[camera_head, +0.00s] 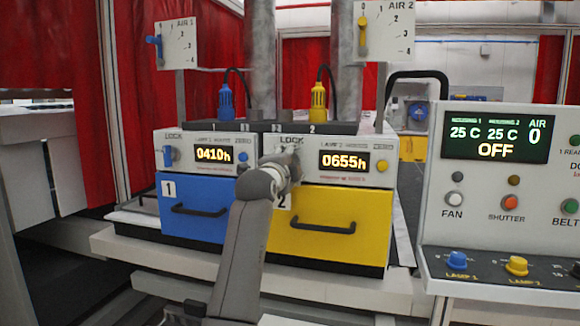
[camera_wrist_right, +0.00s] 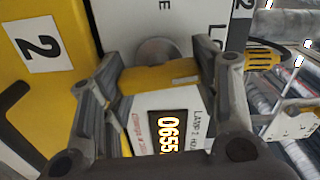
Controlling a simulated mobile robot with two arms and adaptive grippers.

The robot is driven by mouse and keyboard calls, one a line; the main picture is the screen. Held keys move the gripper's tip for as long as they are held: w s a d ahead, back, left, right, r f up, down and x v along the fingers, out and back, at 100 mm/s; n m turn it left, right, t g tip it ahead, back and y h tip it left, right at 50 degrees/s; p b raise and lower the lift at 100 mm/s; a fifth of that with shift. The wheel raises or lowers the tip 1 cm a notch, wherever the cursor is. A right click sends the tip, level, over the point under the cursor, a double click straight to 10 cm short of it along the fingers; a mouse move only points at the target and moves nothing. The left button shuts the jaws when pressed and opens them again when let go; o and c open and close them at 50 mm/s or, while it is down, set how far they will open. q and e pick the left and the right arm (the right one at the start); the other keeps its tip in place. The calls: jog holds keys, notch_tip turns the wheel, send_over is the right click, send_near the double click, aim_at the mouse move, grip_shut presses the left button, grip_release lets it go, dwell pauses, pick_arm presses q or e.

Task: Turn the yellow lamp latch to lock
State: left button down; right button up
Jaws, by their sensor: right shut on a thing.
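The yellow lamp latch (camera_wrist_right: 158,78) shows in the right wrist view as a yellow bar in front of a round grey base (camera_wrist_right: 156,50). My right gripper (camera_wrist_right: 168,80) has its fingers on either side of the bar and is shut on it. In the head view my right gripper (camera_head: 290,165) is at the left end of the lamp 2 panel (camera_head: 345,160), just below the LOCK label, and hides the latch. The latch's exact angle on the panel is hard to tell. My left gripper is not in view.
The yellow drawer (camera_head: 330,245) with a black handle is below the panel. To the left are the blue drawer (camera_head: 190,226) and the blue latch (camera_head: 170,155). A yellow lamp plug (camera_head: 319,100) stands above. A control console (camera_head: 500,200) is on the right.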

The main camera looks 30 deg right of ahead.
dwell(0.3)
jog(key=o, duration=1)
